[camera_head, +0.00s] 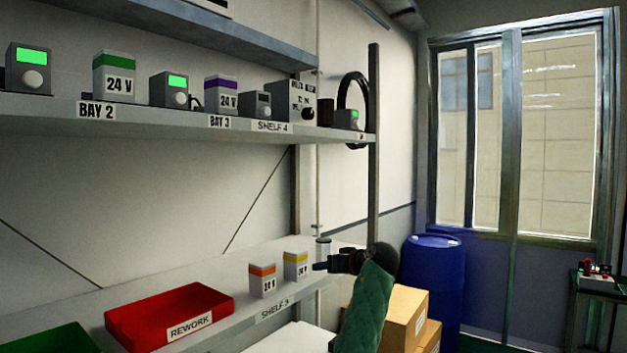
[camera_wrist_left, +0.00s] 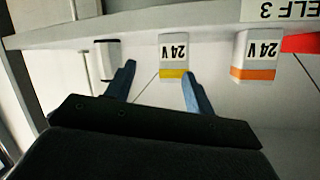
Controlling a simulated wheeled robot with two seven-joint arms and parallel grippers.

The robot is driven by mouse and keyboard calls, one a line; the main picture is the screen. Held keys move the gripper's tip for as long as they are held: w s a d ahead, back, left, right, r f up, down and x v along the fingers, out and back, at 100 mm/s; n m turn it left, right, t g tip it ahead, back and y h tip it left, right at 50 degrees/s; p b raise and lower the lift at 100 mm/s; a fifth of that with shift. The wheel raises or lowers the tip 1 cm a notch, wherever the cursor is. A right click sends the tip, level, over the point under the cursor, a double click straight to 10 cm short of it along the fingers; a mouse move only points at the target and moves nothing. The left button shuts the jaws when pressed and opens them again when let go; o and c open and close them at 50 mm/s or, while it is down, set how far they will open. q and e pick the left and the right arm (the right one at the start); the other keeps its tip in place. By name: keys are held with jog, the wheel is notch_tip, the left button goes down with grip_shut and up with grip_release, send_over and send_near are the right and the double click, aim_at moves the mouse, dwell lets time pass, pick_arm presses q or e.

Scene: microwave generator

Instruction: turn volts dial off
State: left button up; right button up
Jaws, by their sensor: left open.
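I cannot make out a dial marked volts. Grey boxes with round knobs stand on the upper shelf in the head view: one with a lit green screen at far left (camera_head: 28,68), a second green-screen box (camera_head: 170,90), and a smaller box with a dark screen (camera_head: 258,105). My left gripper (camera_head: 322,267) is well below them, by the lower shelf, beside a yellow-banded 24 V block (camera_head: 295,266). In the left wrist view, which is upside down, the left gripper (camera_wrist_left: 160,82) is open, with the yellow-banded block (camera_wrist_left: 174,52) beyond its fingertips. My right gripper is out of view.
An orange-banded 24 V block (camera_head: 262,281) and a red REWORK tray (camera_head: 170,315) are on the lower shelf. A shelf post (camera_head: 374,140) stands at its right end. Cardboard boxes (camera_head: 402,315) and a blue drum (camera_head: 434,285) stand right. A small table (camera_head: 597,285) holds red-and-black equipment.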

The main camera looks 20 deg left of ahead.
pick_arm(q)
notch_tip(320, 180, up, 22)
jog(key=w+d+n+y+p, duration=0.1)
jog(key=n+y+p, duration=0.1)
jog(key=n, duration=0.1)
jog(key=n+g+y+p, duration=0.1)
jog(key=n+y+p, duration=0.2)
send_near(311, 114)
jog(key=x, duration=0.3)
jog(key=p+x, duration=0.1)
jog(key=shift+w+a+r+p, duration=0.2)
jog(key=shift+r+p, duration=0.05)
jog(key=shift+p, duration=0.05)
jog(key=p+x, duration=0.2)
jog(key=x, duration=0.1)
jog(key=shift+a, duration=0.25)
jog(key=shift+w+a+f+p, duration=0.2)
jog(key=shift+w+a+p, duration=0.15)
jog(key=shift+a, duration=0.25)
jog(key=shift+s, duration=0.1)
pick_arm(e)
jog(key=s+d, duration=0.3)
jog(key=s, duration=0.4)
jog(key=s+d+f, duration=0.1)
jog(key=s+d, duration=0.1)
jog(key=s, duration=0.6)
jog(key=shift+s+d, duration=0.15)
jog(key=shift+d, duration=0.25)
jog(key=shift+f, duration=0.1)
